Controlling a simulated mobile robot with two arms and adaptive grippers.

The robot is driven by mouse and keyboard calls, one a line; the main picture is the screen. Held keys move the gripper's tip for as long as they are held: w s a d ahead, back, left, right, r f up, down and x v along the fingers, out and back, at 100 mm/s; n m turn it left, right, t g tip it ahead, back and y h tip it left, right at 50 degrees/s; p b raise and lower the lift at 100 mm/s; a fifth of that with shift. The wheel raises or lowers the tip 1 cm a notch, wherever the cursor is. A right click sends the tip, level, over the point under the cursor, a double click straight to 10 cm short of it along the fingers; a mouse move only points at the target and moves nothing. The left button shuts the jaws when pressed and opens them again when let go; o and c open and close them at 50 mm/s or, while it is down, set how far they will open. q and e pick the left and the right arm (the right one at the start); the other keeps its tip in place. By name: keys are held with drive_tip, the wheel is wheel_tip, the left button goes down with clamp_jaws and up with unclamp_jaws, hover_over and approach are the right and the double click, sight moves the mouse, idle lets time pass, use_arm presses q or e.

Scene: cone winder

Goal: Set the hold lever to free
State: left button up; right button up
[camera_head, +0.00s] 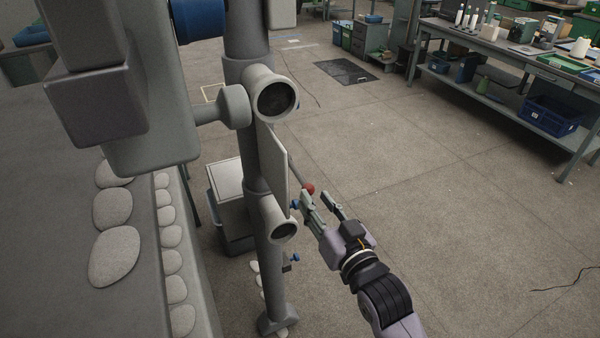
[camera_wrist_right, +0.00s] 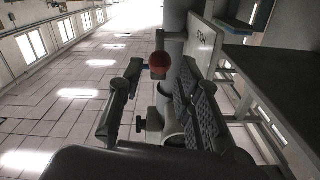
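The hold lever appears as a thin rod ending in a red ball knob (camera_head: 308,190), beside the pale plate (camera_head: 273,168) on the grey machine post. The red knob also shows in the right wrist view (camera_wrist_right: 159,62), between and beyond the fingertips. My right gripper (camera_head: 315,199) is open and empty, its fingers just in front of the knob in the head view. I cannot tell whether either finger touches it. The plate carries small markings in the wrist view (camera_wrist_right: 201,42), which I cannot read. My left gripper is not in view.
A small blue knob (camera_head: 294,204) lies close to the fingertips, and a round grey cup (camera_head: 282,231) sits on the post below. Open floor lies right, up to a workbench (camera_head: 497,58).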

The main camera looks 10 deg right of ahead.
sight(300, 175)
drive_tip(key=p+x, duration=0.1)
drive_tip(key=x, duration=0.8)
drive_tip(key=shift+c, duration=0.2)
clamp_jaws()
idle(0.5)
